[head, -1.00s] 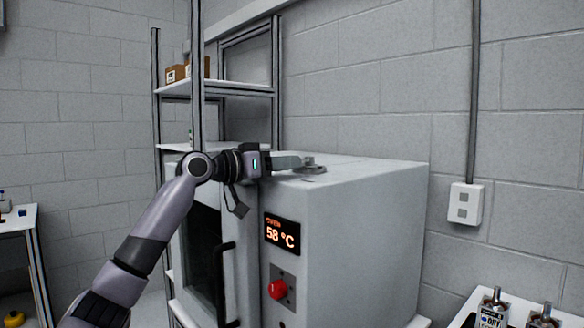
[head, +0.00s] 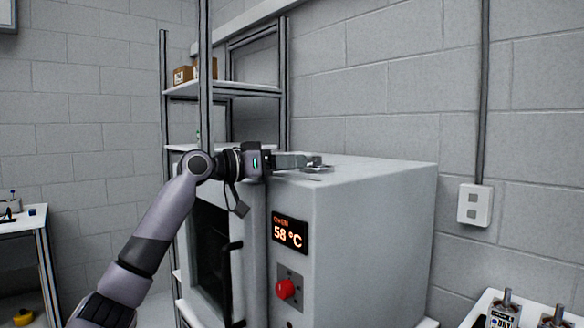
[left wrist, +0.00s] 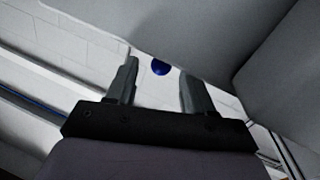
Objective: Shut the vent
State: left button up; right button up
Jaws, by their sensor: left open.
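The vent (head: 317,169) is a flat, round metal fitting on top of the white oven (head: 370,215), near its front edge. My left gripper (head: 305,160) reaches in from the left, level with the oven top, its fingers at the vent and partly covering it. In the left wrist view the two fingers (left wrist: 158,76) are apart, and a small blue knob (left wrist: 160,67) shows between them near the tips. I cannot tell whether the fingers touch it, or how far the vent is turned. My right gripper is in neither view.
The oven's front has a display (head: 289,234) reading 58 °C, a red button (head: 285,289) and a dark handle (head: 232,270). A shelf rack (head: 225,90) stands behind.

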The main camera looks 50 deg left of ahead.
pick_arm(q)
jog(key=s+b, duration=0.1)
jog(key=s, duration=0.3)
jog(key=s+a+b, duration=0.1)
jog(key=shift+s+b, duration=0.3)
jog(key=shift+s, duration=0.1)
jog(key=shift+c, duration=0.3)
